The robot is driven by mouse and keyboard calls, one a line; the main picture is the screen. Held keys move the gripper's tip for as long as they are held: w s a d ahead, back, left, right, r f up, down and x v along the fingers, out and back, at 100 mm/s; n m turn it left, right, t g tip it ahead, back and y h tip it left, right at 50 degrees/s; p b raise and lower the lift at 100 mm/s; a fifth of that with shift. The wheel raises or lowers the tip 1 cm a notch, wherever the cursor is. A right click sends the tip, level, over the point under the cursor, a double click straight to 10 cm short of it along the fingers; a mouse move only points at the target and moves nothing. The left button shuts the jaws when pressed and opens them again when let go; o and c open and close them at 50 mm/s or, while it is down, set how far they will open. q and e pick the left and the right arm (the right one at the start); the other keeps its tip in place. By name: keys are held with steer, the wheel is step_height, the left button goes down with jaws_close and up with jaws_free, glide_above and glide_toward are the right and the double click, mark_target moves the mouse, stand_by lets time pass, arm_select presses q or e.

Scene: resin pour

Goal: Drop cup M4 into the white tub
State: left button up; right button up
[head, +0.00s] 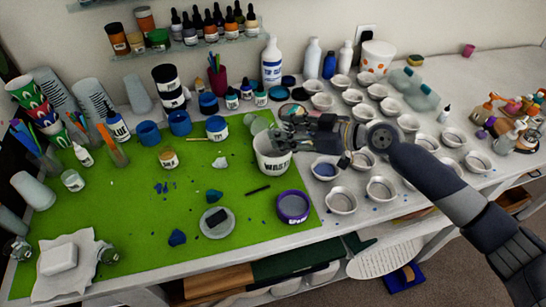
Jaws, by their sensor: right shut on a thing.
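The white tub (273,166), printed with WASTE, stands at the right edge of the green mat, its mouth partly covered by my right gripper. My right gripper (287,130) reaches in from the right and is over the tub's rim. It is shut on a small clear cup (259,124), which shows faintly at the fingertips, above the tub's back left rim. No M4 mark can be read on it. My left gripper is not clearly in view.
Several white dishes (341,202) fill the table right of the tub. The middle of the green mat (130,215) has free room.

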steer(key=shift+f, duration=0.55)
steer(key=o, duration=1.1)
arm_select(q)
steer(key=shift+w+d+f, duration=0.1)
steer(key=shift+w+f, duration=0.15)
steer(key=shift+w, duration=0.2)
arm_select(e)
steer(key=shift+o, duration=0.2)
steer(key=shift+s+d, duration=0.1)
steer(key=shift+d, duration=0.05)
arm_select(q)
steer(key=shift+s, duration=0.1)
arm_select(e)
steer(key=v, duration=1.1)
steer(key=shift+s+d, duration=0.2)
steer(key=shift+d, duration=0.1)
